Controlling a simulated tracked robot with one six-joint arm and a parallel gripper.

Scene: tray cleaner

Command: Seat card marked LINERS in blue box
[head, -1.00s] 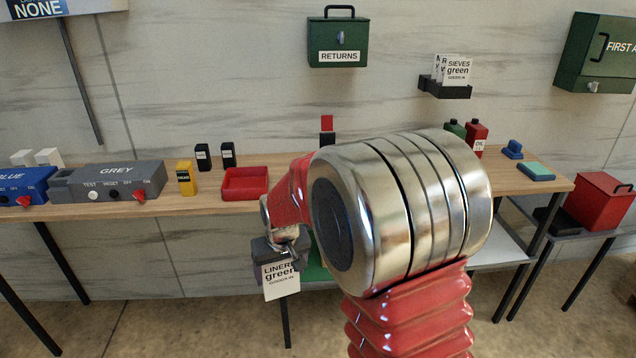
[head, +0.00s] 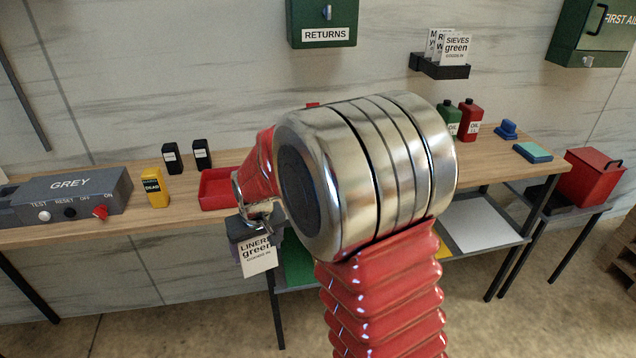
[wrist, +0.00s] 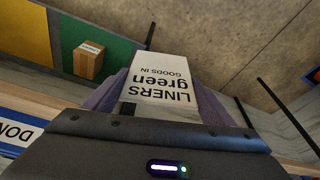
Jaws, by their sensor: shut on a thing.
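The white card marked LINERS green (head: 257,257) hangs from my gripper (head: 247,226) in the head view, in front of the bench's front edge and below its top. In the wrist view the card (wrist: 160,78) stands upside down between the two purple-grey fingers of my gripper (wrist: 158,103), which are shut on it. My arm hides part of the bench behind it.
The bench top (head: 115,214) carries a grey box (head: 85,185), a yellow container (head: 152,187), two black containers and a red tray (head: 215,190). A card rack (head: 438,68) hangs on the wall. In the wrist view a carton (wrist: 88,60) sits on a green area.

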